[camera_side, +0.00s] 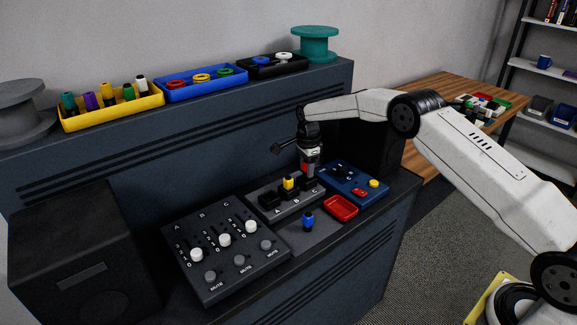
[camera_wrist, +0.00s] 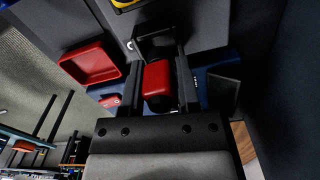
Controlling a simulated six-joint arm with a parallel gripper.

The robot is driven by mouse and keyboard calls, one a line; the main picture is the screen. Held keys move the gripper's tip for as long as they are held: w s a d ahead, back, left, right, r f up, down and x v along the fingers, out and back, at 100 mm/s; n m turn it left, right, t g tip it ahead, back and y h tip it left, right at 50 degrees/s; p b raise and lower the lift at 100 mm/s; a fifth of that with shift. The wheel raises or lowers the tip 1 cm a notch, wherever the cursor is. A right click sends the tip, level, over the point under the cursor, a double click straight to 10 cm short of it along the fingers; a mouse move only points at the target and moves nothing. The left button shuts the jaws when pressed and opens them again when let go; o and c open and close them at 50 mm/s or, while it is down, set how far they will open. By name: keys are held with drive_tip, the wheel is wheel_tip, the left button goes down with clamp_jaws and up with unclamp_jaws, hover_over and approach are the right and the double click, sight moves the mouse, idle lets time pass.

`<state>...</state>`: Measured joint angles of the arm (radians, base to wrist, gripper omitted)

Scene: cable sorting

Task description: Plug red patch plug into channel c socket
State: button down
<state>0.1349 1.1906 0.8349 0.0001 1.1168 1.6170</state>
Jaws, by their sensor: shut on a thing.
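My gripper (camera_side: 309,164) points down over the C end of the grey socket block (camera_side: 267,206). In the wrist view my gripper (camera_wrist: 160,84) is shut on the red patch plug (camera_wrist: 157,80), which sits between its two fingers. In the side view only a little red of the plug (camera_side: 307,169) shows. The dark channel C socket (camera_side: 312,184) is right below it. A dark square opening shows just past the plug in the wrist view. I cannot tell whether the plug touches or enters the socket. A yellow plug (camera_side: 288,183) stands upright in socket B.
A blue plug (camera_side: 308,221) stands in front of the block. A red tray (camera_side: 341,208) and a blue button panel (camera_side: 352,182) lie close on the right. The fader panel (camera_side: 225,249) is front left. Bins (camera_side: 110,111) and spools line the shelf behind.

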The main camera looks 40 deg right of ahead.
drive_tip(key=shift+f, duration=0.95)
idle(0.9)
drive_tip(key=shift+c, duration=1.2)
unclamp_jaws()
drive_tip(key=shift+s+f, duration=0.1)
drive_tip(key=shift+o, duration=1.2)
drive_tip(key=shift+s+f, duration=0.1)
drive_tip(key=shift+w+r, duration=0.2)
drive_tip(key=shift+r, duration=3.6)
